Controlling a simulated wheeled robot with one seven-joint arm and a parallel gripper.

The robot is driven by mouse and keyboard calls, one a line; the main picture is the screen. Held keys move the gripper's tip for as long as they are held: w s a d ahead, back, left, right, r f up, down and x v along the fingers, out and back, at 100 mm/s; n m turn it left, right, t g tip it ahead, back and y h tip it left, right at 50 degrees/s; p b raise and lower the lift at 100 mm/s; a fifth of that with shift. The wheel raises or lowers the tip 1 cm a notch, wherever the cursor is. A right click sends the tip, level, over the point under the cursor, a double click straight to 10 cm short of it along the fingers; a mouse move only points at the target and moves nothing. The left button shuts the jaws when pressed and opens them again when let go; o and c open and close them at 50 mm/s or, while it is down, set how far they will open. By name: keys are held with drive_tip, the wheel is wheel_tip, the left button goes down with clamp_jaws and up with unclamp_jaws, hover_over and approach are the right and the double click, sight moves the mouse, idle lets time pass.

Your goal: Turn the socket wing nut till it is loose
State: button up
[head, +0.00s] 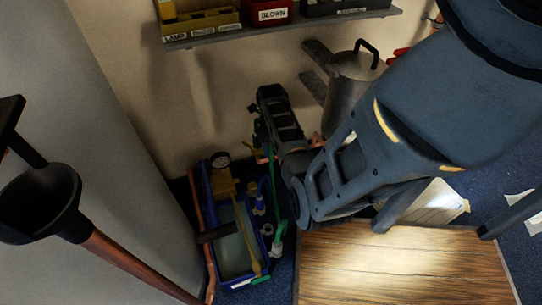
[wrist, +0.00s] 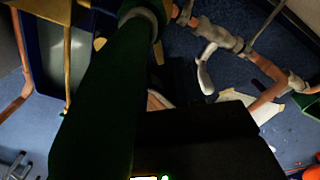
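I cannot pick out the socket wing nut for certain in either view. In the wrist view a thick dark green pipe (wrist: 105,100) runs close in front of the camera, with a grey collar at its top. My gripper (wrist: 195,135) shows there as a dark block right beside this pipe; its fingertips are in shadow. I cannot tell whether it is shut or touches the pipe. Copper pipework (wrist: 265,68) with a pale grey lever (wrist: 207,68) lies beyond it. In the head view my wrist (head: 282,112) reaches down by the wall and hides what the gripper faces.
A blue tray (head: 240,283) holding a brass fitting and gauge stands left of my arm. Copper pipes (head: 198,215) run along the grey wall. A grey canister (head: 352,80) and a shelf (head: 290,28) with bins are behind. A wooden board (head: 400,262) lies in front.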

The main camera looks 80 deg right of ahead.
drive_tip(key=shift+f+b, duration=0.65)
drive_tip(key=shift+f, duration=1.3)
drive_tip(key=shift+c, duration=0.4)
clamp_jaws()
